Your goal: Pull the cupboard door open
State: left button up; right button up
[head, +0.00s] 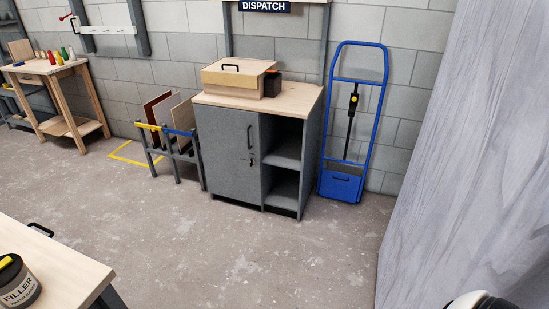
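The grey cupboard (300,196) stands against the block wall, with a light wooden top. Its door (225,155) fills the left part of the front and looks shut. A dark upright handle (250,137) is near the door's right edge, with a small lock or key (252,160) below it. To the right of the door are open shelves that look empty. Neither of my grippers shows in the head view, and both are away from the door.
A wooden box (232,80) sits on the cupboard. A rack with panels (163,140) stands close at left, a blue hand truck (342,185) at right. A grey panel (450,160) blocks the right side. A table (70,265) is at near left. The floor before the cupboard is clear.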

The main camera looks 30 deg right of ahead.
aim_at(228, 137)
jog(key=z, duration=0.75)
jog(key=i+z, duration=0.1)
jog(key=i, duration=0.2)
